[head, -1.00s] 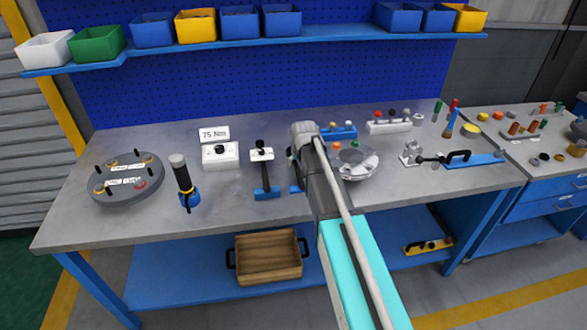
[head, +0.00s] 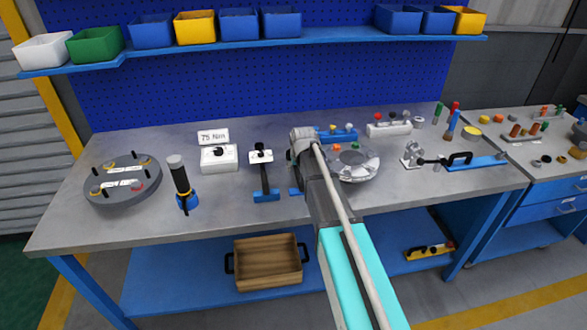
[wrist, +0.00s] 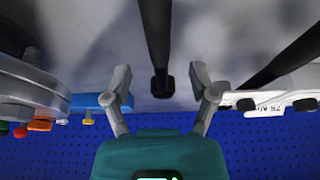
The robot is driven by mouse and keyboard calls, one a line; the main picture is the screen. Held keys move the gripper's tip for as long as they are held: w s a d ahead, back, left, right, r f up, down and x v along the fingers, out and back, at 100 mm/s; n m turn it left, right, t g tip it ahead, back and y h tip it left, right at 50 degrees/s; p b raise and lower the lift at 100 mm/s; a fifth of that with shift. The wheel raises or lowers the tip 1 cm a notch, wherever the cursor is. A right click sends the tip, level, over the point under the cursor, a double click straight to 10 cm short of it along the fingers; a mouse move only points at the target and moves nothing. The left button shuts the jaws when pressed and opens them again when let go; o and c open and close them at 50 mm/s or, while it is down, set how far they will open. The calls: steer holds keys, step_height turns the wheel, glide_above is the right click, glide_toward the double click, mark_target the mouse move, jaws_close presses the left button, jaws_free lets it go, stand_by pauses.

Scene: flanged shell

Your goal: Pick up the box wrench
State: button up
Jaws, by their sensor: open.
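In the wrist view my gripper (wrist: 160,72) is open, its two fingers spread wide with nothing between the pads in contact. A dark bar (wrist: 155,35) with a blocky dark end runs down the middle of that view, between the fingers and touching neither. It looks like the box wrench, but I cannot be sure. In the head view my arm hides the gripper tips and this bar. A small blue piece (head: 295,191) shows just left of my arm there.
A black-handled tool (head: 263,177) with a white top and blue foot stands left of my arm. A white 75 Nm box (head: 219,160) is further left. A round metal flanged shell (head: 357,166) sits close on the right. The front table strip (head: 130,228) is clear.

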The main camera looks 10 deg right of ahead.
mark_target(298, 171)
steer(key=shift+b+x, duration=1.6)
steer(key=shift+x, duration=0.45)
jaws_close()
